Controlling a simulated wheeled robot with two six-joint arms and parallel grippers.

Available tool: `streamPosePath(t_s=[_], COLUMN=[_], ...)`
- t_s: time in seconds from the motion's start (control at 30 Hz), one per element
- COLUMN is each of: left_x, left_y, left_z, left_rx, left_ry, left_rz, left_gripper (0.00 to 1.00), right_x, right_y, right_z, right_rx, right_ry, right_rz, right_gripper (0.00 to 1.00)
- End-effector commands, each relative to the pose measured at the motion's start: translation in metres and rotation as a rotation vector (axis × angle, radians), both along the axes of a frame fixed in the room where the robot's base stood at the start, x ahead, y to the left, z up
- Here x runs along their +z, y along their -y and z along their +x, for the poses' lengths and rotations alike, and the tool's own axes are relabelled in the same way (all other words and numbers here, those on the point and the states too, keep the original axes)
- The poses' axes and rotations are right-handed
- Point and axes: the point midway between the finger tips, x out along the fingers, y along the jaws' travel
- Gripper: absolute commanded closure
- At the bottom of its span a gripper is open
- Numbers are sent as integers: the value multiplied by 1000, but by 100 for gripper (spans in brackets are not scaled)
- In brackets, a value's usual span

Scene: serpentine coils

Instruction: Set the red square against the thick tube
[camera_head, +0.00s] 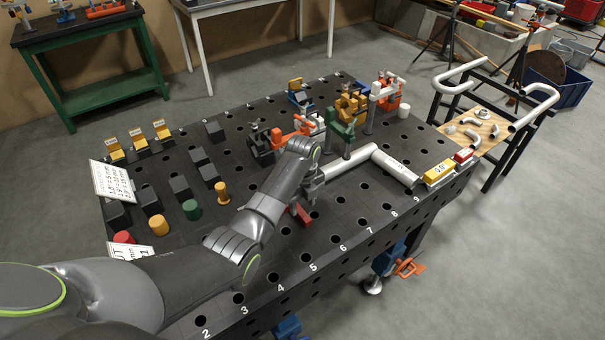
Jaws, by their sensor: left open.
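The red square (303,217) shows as a small red piece on the dark perforated table, just below my left gripper (303,203). The left gripper is open and points down, close over the red square; its fingers hide part of it, and I cannot tell if they touch it. The thick pale tube (395,168) lies to the right, forming an angle with a thinner pale tube (345,165) that runs back toward my gripper. The red square is apart from the thick tube. My right gripper is not in view.
Yellow and red blocks (439,172) sit at the table's right edge beside the tube. Clamps and fixtures, including a green one (340,132), stand behind the tube. Dark blocks and coloured cylinders (192,209) stand on the left. The front strip near the numbers is clear.

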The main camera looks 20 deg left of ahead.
Motion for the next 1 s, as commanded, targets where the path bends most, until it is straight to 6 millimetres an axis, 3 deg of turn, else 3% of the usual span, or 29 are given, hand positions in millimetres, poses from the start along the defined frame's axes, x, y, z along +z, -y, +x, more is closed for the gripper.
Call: streamPosePath(t_s=[0.3, 0.47, 0.7, 1.0], left_x=[74, 115, 131, 133], left_y=[0, 0, 0, 0], left_z=[2, 1, 0, 1], left_rx=[0, 0, 0, 0], left_ry=[10, 3, 2, 2], left_rz=[1, 1, 1, 1], left_gripper=[55, 55, 55, 55], right_x=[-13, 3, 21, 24], right_y=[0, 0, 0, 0], right_z=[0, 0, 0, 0], right_rx=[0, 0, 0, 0], right_ry=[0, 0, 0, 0], right_rz=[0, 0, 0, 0], right_gripper=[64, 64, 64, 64])
